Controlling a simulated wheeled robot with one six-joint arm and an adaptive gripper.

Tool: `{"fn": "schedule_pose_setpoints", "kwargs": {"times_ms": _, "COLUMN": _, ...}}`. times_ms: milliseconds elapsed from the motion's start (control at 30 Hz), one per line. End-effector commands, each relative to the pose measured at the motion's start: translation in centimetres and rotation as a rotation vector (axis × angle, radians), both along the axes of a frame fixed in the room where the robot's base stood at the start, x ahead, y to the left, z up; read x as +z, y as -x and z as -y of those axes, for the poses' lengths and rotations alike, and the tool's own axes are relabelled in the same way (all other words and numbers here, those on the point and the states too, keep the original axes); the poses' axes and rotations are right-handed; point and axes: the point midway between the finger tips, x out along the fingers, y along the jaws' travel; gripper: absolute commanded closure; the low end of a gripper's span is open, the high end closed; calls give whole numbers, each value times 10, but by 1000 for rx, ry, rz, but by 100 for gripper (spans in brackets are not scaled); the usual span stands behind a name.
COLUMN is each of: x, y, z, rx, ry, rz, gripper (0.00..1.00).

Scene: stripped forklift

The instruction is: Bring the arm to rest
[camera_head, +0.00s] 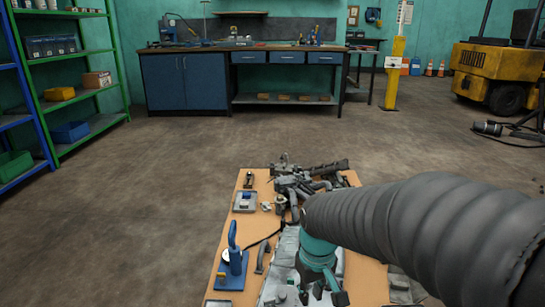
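My arm, in a ribbed dark grey sleeve, reaches in from the right edge of the head view and ends over the workboard. Below its end is a teal part with dark pieces under it, which looks like my gripper (322,293). It is small and partly cut by the lower frame edge, so I cannot tell whether it is open or holds anything. It is over a light grey plate on the tan workboard (367,279). The sleeve hides the board's right side.
On the board are a blue stand with a curved handle (232,262), a small grey tray (245,201) and a cluster of dark mechanical parts (300,180). A blue workbench (235,75), green shelves (85,60) and a yellow forklift (488,68) stand farther off. Open floor lies between.

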Motion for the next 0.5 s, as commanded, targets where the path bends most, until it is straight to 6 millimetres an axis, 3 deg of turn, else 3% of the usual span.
{"fn": "schedule_pose_setpoints", "kwargs": {"times_ms": 100, "x": 28, "y": 25, "z": 15, "rx": -112, "ry": -18, "rz": 53, "gripper": 78}}
{"fn": "schedule_pose_setpoints", "kwargs": {"times_ms": 500, "x": 92, "y": 98, "z": 54, "rx": -302, "ry": -70, "rz": 252, "gripper": 78}}
